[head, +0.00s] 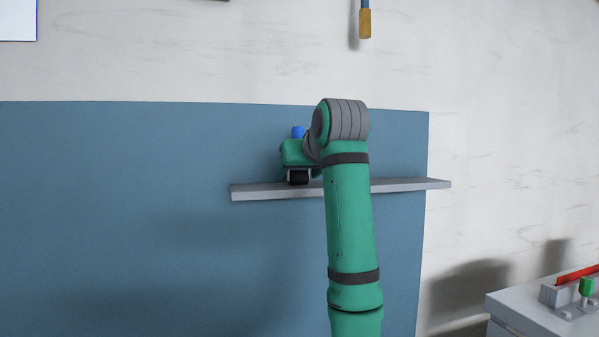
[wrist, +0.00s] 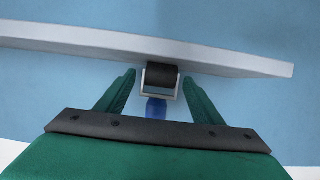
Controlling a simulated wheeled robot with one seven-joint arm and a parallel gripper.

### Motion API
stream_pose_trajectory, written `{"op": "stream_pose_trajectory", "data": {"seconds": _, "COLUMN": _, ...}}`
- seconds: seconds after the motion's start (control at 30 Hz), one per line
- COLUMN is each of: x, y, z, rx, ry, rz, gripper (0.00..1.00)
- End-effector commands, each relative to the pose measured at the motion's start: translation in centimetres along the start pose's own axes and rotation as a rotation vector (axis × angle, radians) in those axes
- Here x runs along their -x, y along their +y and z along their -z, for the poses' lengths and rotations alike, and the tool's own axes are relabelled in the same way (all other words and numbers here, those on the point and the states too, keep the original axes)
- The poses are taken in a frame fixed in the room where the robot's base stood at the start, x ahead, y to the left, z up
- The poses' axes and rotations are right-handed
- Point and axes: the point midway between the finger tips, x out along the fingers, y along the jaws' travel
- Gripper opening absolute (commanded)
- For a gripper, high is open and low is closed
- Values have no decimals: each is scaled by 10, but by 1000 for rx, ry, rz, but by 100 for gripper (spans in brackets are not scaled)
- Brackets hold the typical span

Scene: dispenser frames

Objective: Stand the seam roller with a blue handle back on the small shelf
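The seam roller shows in the head view as a blue handle top (head: 298,132) above my green gripper (head: 297,153) and a black roller in a light frame below it. It looks upright, roller down, at the top of the small grey shelf (head: 410,184). In the wrist view the roller head (wrist: 161,75) meets the edge of the shelf (wrist: 235,63), and the blue handle (wrist: 155,109) runs back under my gripper (wrist: 159,77). The two fingers are spread either side of the tool, with visible gaps. The handle's middle is hidden.
The shelf is fixed across a blue board (head: 130,200) on a white wall and looks otherwise empty where visible. My forearm hides part of it. A yellow-ended tool (head: 365,23) hangs above. A grey cabinet (head: 515,310) with red and green items stands at the lower right.

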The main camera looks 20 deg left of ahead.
Motion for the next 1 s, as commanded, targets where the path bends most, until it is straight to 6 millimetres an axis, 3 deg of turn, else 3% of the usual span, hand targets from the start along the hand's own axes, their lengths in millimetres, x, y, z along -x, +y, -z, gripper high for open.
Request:
{"op": "stream_pose_trajectory", "data": {"seconds": 0.37, "x": 7, "y": 0, "z": 4, "rx": 0, "ry": 2, "rz": 0, "gripper": 61}}
{"op": "stream_pose_trajectory", "data": {"seconds": 0.8, "x": 89, "y": 0, "z": 4, "rx": 0, "ry": 3, "rz": -1, "gripper": 61}}
{"op": "stream_pose_trajectory", "data": {"seconds": 1.0, "x": 114, "y": 0, "z": 4, "rx": 0, "ry": 2, "rz": -1, "gripper": 61}}
